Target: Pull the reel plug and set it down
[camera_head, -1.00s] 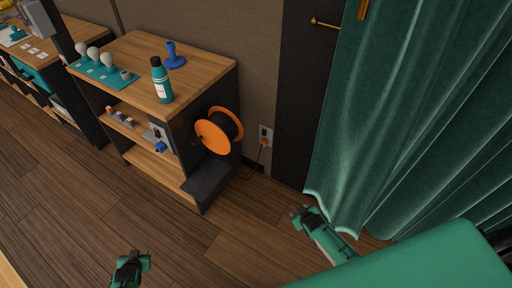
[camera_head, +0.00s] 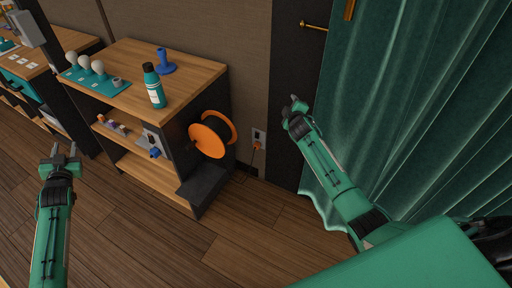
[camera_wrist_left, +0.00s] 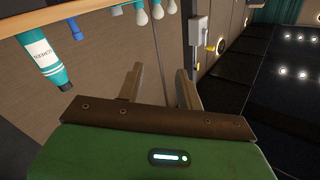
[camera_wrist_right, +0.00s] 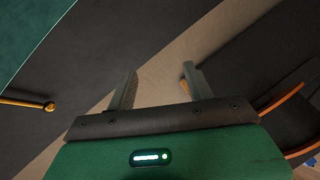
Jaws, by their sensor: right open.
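The orange reel (camera_head: 209,139) with a dark middle is mounted on the side of the wooden shelf unit. Its orange plug (camera_head: 257,145) sits in the wall outlet (camera_head: 259,135), right of the reel and low on the wall. My right gripper (camera_head: 294,103) is open and empty, in front of the dark wall panel, up and right of the outlet in the picture. The right wrist view shows its two fingers (camera_wrist_right: 158,85) apart, with part of the orange reel (camera_wrist_right: 285,100) at the right edge; the plug is not seen there. My left gripper (camera_head: 61,151) is open and empty at the left, apart from the shelf.
The shelf top (camera_head: 125,70) holds a teal bottle (camera_head: 154,88), a blue stand (camera_head: 164,62) and bulbs on a teal mat (camera_head: 95,80). A dark step (camera_head: 203,181) juts below the reel. A green curtain (camera_head: 400,110) hangs right. The wooden floor ahead is clear.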

